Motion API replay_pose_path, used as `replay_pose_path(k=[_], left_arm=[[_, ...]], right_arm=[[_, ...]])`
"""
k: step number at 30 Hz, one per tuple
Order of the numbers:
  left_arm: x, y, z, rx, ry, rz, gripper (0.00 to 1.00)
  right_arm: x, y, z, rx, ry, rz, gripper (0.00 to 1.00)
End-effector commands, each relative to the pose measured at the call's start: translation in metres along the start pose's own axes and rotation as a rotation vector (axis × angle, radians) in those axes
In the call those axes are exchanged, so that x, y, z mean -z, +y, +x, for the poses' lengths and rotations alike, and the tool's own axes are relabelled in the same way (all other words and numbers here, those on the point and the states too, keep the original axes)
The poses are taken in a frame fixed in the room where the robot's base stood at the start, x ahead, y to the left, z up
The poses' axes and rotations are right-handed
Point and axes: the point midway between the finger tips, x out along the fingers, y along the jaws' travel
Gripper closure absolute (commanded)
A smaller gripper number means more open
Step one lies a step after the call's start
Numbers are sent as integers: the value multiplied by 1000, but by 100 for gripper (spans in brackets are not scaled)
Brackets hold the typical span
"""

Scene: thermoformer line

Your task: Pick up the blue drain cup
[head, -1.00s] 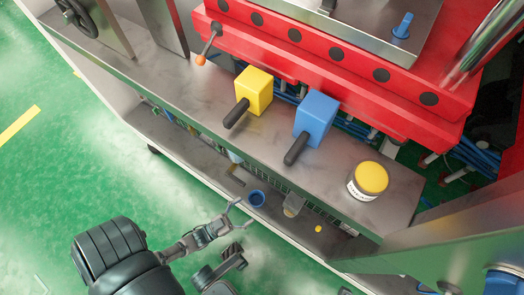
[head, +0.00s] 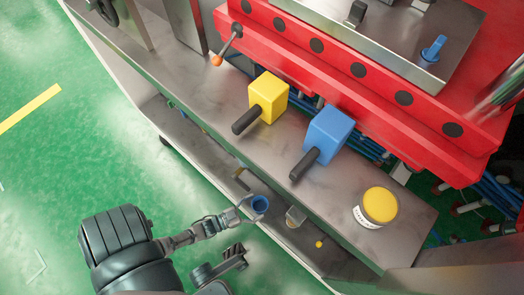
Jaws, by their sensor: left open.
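The blue drain cup (head: 260,204) stands on the low shelf under the metal bench, its round open top showing. My left gripper (head: 247,210) is open, with its fingertips at the near left side of the cup. One finger reaches along the upper side of the cup and the other along its lower side. I cannot tell whether they touch it. My right gripper is not in the picture.
The bench (head: 210,97) overhangs the low shelf. A yellow block (head: 268,98) and a blue block (head: 328,134), each with a black handle, and a yellow-lidded jar (head: 377,207) are on it. A small metal-grey object (head: 296,216) stands right of the cup.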

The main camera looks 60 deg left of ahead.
Motion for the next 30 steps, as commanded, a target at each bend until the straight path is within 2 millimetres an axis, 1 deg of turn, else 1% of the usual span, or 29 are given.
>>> replay_pose_path(k=[1,2,4,6,9,12,17,18,20,21,22,23,30], left_arm=[[-3,0,7,0,0,-1,16],[-4,0,11,0,1,-1,16],[-6,0,22,0,-2,-1,16],[-5,0,33,0,-2,0,16],[-4,-1,44,0,0,0,16],[-2,-1,47,0,0,0,16],[-1,-1,48,0,2,0,16],[-1,-1,48,0,2,0,26],[-1,-1,48,0,2,0,41],[-1,-1,48,0,2,0,51],[-1,-1,48,0,2,0,58],[-1,-1,48,0,2,0,62],[-1,-1,47,0,2,0,63]], right_arm=[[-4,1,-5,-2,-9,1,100],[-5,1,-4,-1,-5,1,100],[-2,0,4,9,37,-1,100],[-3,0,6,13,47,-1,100],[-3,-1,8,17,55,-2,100],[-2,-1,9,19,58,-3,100],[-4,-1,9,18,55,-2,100],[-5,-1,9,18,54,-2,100],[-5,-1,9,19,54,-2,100],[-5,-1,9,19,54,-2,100],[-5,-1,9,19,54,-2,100],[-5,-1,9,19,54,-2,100],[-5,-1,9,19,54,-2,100]])
